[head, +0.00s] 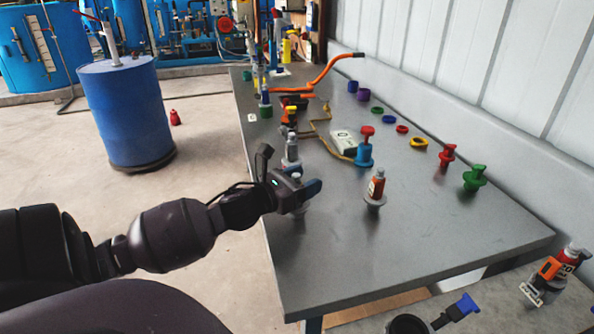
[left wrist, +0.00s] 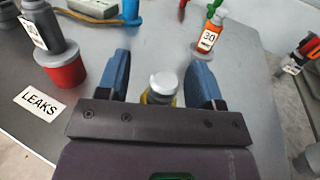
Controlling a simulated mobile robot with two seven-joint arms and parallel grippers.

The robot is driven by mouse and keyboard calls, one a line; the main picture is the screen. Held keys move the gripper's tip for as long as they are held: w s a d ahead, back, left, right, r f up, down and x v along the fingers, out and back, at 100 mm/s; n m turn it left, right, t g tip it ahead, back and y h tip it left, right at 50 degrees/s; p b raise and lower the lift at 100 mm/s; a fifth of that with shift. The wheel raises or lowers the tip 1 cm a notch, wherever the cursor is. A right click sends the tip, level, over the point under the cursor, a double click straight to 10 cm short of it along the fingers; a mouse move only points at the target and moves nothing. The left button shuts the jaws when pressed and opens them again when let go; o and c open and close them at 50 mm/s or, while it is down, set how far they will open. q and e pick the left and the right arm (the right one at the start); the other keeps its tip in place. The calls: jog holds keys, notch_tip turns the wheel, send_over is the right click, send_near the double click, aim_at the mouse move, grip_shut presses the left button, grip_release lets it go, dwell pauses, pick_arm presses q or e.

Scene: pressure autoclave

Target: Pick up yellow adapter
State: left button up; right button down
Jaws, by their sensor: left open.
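My left gripper (head: 303,188) reaches in over the near left part of the grey table. In the left wrist view its two blue fingers (left wrist: 162,72) are open and apart. Between them stands a piece with a round silver-grey top and a little yellow below it, which looks like the yellow adapter (left wrist: 159,98). Its lower part is hidden behind the gripper body, and I cannot tell whether the fingers touch it. In the head view the gripper hides most of that spot. A flat yellow ring (head: 418,142) lies farther right.
Grey-based bottles stand close by, one behind the gripper (head: 292,149) and a red-labelled one (head: 376,187) to its right. A blue piece (head: 364,154), red piece (head: 446,156) and green piece (head: 474,178) stand farther off. The table's front (head: 400,262) is clear.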

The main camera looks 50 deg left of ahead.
pick_arm(q)
grip_shut()
dwell(0.4)
notch_tip(320, 180, up, 20)
jog(key=p, duration=0.4)
jog(key=shift+p, duration=0.3)
